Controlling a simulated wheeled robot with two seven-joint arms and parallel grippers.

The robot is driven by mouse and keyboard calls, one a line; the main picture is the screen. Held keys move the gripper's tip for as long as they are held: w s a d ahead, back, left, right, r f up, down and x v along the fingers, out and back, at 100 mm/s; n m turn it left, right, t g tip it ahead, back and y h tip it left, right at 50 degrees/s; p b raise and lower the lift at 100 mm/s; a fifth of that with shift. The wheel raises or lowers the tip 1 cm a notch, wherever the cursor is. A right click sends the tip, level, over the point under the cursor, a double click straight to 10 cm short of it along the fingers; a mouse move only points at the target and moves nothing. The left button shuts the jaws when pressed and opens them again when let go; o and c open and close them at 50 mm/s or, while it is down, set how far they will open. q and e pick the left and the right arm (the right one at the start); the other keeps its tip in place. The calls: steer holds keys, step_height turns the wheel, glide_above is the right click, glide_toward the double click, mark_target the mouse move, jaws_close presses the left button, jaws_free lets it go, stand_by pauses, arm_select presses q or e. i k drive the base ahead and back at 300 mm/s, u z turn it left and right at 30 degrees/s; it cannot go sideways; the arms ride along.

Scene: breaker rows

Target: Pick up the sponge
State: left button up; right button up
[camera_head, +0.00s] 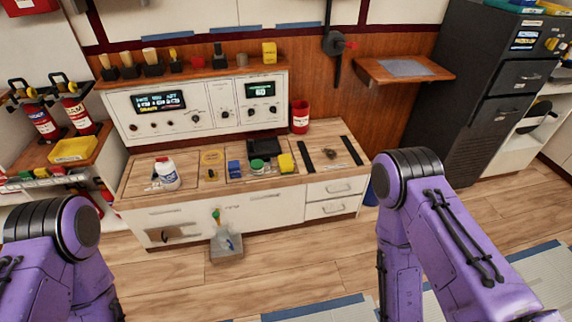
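A small yellow block (286,162), which looks like the sponge, lies on the wooden counter (215,196), right of the green-lidded jar (258,165). Another yellow item (269,53) stands on the shelf above the panel; I cannot tell what it is. Both my purple arms show in the foreground, at the lower left and at the right. Neither of my grippers is in view. The arms are well in front of the counter, apart from the yellow block.
A white bottle (167,173), a blue item (234,168) and a black box (264,147) share the counter. A red cup (300,117) stands behind at right. A grey bin (226,246) is on the floor before the drawers. Open wooden floor (300,264) lies between the arms.

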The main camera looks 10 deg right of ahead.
mark_target(286, 166)
steer(key=z, duration=0.15)
steer(key=i, duration=1.75)
steer(key=u, duration=0.6)
